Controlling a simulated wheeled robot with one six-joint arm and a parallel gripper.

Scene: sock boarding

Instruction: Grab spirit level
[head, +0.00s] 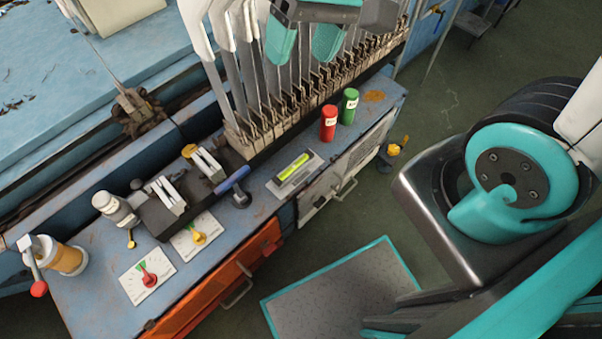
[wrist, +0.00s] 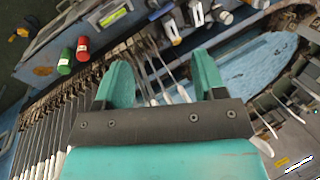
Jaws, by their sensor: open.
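The spirit level (head: 293,168) is a small yellow-green bar lying on a pale plate on the blue bench top, near its front edge. It also shows in the wrist view (wrist: 114,16), at the top left. My gripper (head: 305,42) is at the top of the head view, above the row of upright sock boards and away from the level. In the wrist view my gripper (wrist: 163,80) shows two teal fingers spread wide, with nothing between them.
A red cylinder (head: 328,123) and a green cylinder (head: 348,106) stand right of the level. The row of tall metal boards (head: 262,80) rises behind it. A blue-handled tool (head: 234,182) lies to its left. Dial plates (head: 148,276) lie further left.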

